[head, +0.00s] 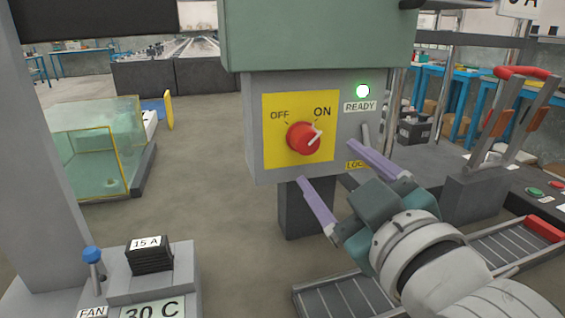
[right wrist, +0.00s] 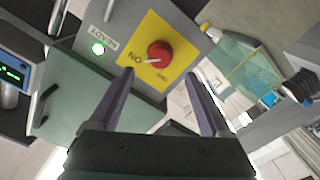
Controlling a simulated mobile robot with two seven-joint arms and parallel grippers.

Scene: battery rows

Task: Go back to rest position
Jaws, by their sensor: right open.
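My right gripper (head: 338,166) is open and empty, in front of the lower part of a grey switch box. In the right wrist view its two purple fingers (right wrist: 163,88) stand apart with the red rotary knob (right wrist: 159,55) beyond them, not touching it. The red knob (head: 303,138) sits on a yellow plate (head: 272,155) marked OFF and ON. Its white pointer is turned toward ON. A green-white light (head: 362,91) glows above the READY label (head: 360,106). My left gripper is in neither view.
A glass-sided tank (head: 95,150) stands at the left. A blue-topped FAN lever (head: 92,255) and a black block marked 15 A (head: 150,255) are at lower left. At right are a red-handled lever stand (head: 520,72) and slatted trays (head: 345,300). Floor is open left of the box.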

